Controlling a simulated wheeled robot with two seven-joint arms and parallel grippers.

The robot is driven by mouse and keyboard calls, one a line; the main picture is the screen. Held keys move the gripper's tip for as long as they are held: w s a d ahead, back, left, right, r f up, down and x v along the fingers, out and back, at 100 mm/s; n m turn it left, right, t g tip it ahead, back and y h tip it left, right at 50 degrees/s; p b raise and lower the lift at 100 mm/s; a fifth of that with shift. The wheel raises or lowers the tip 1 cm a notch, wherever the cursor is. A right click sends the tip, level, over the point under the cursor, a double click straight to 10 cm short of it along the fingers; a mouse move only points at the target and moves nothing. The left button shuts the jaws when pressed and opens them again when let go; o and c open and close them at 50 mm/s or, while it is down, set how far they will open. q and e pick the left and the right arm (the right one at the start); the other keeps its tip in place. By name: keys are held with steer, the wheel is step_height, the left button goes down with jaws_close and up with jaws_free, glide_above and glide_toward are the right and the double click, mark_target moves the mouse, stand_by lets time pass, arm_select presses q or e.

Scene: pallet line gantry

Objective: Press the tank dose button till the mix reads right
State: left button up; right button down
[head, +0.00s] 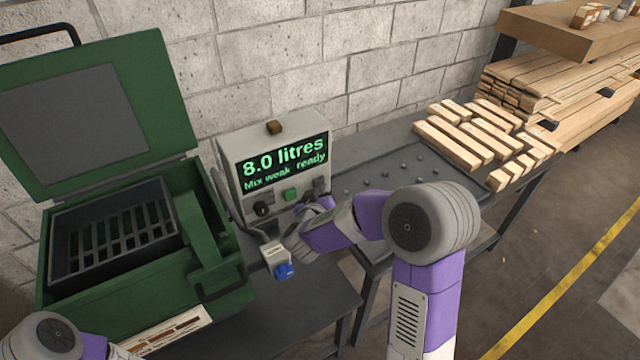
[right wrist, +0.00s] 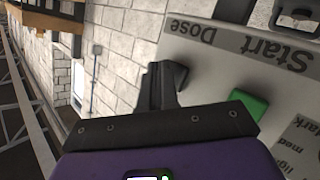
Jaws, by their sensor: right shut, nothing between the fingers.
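A grey control box (head: 228,165) stands on the bench; its display (head: 285,163) reads "8.0 litres, Mix weak, ready". Its face carries a black knob (head: 263,209) and a green button (head: 290,195), which shows in the right wrist view (right wrist: 238,104) near the word "Start". The word "Dose" (right wrist: 195,31) is beside it there; the button belonging to it seems hidden behind my fingers. My right gripper (right wrist: 163,85) is shut and empty, close to the panel in front of that spot; whether it touches cannot be told. My left gripper is out of view.
A green tank (head: 45,270) with a raised lid (head: 100,110) and dark grating stands at left. A small white box with a blue part (head: 284,271) sits below the panel. Cut wood blocks (head: 480,140) lie on the bench at right, with stacked boards beyond.

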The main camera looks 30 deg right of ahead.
steer(key=shift+w, duration=0.35)
steer(key=shift+s, duration=0.1)
stand_by(0.4)
steer(key=shift+s, duration=0.9)
steer(key=shift+s+d+p, duration=0.15)
steer(key=shift+s, duration=1.1)
steer(key=shift+s+d+p, duration=0.1)
steer(key=shift+s+p, duration=0.05)
steer(key=shift+s, duration=1.1)
